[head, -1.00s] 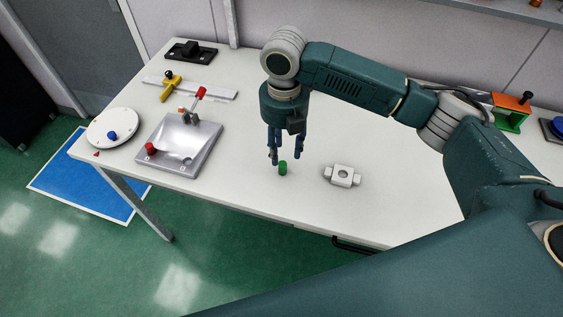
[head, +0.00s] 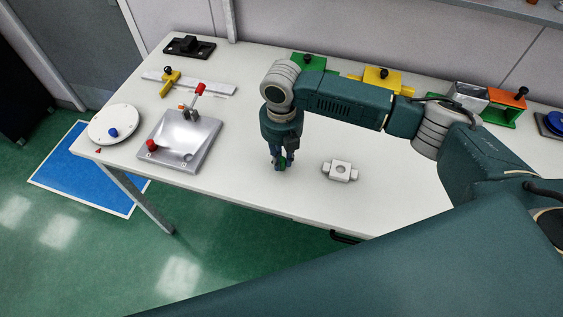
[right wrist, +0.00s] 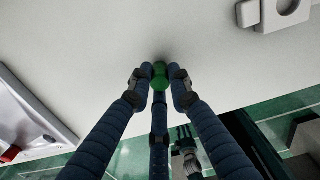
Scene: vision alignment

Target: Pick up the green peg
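The green peg (head: 281,163) is a short cylinder near the front of the white table. It also shows in the right wrist view (right wrist: 159,77), between the blue fingertips. My right gripper (head: 282,161) points down from above and is shut on the peg, with fingers against its sides. In the right wrist view my right gripper (right wrist: 160,76) has a finger on each side of the peg and a third finger below it in the picture. The fingers partly hide the peg in the head view. I cannot tell whether it still touches the table. My left gripper is not in view.
A white block with a hole (head: 340,171) lies right of the gripper. A metal plate (head: 199,148) with red knobs and a white disc (head: 112,125) stand left. Green (head: 308,63), yellow (head: 376,78) and orange (head: 507,98) fixtures line the back, partly behind my arm.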

